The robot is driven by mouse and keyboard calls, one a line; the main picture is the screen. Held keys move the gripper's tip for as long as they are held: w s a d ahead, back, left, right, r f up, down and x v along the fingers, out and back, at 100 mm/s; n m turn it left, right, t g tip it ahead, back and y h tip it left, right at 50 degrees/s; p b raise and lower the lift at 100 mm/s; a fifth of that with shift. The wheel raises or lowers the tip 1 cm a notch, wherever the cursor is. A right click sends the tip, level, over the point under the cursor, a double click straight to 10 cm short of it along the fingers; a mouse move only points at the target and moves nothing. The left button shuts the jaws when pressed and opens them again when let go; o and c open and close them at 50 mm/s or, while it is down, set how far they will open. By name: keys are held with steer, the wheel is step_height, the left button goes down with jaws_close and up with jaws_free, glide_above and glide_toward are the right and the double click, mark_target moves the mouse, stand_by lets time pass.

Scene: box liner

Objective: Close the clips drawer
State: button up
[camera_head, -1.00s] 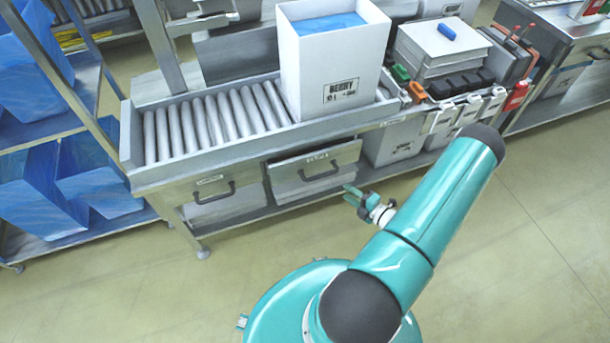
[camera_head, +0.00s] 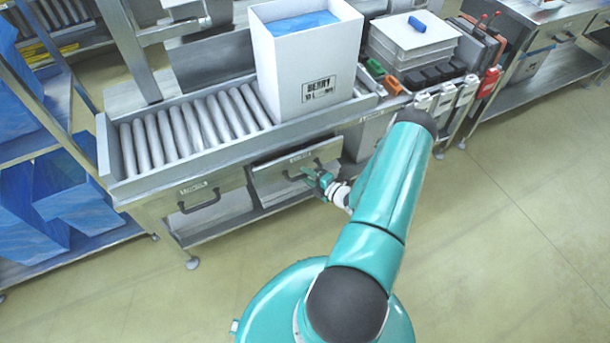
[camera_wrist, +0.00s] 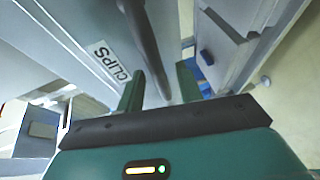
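The clips drawer (camera_head: 275,185) is the right one of two drawers under the roller conveyor. Its grey front stands out from the frame, so it is partly open. The wrist view shows its front (camera_wrist: 70,25) with a "CLIPS" label (camera_wrist: 109,63). Its dark bar handle (camera_wrist: 147,45) runs between my two fingers in that view. My gripper (camera_head: 316,180) is at the right part of the drawer front in the head view. Its teal fingers (camera_wrist: 160,87) are apart, with a gap around the handle. I cannot tell whether either finger touches it.
The left drawer (camera_head: 180,200) has a similar handle. A white box (camera_head: 305,65) marked "BERRY" stands on the conveyor (camera_head: 190,130). Blue bins (camera_head: 75,200) sit on a shelf at the left. A table leg (camera_head: 170,240) stands at the front left. The floor (camera_head: 500,230) at the right is clear.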

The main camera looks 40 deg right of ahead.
mark_target(300, 166)
steer(key=shift+w+a+f, duration=0.1)
steer(key=shift+w+a, duration=0.05)
steer(key=shift+w, duration=0.55)
jaws_close()
steer(key=shift+w, duration=0.1)
steer(key=shift+w+d, duration=0.2)
steer(key=shift+w, duration=0.45)
steer(key=shift+w+d, duration=0.2)
steer(key=shift+w, duration=0.5)
steer(key=shift+w+d, duration=0.2)
steer(key=shift+w, duration=0.45)
jaws_free()
steer(key=shift+w, duration=0.1)
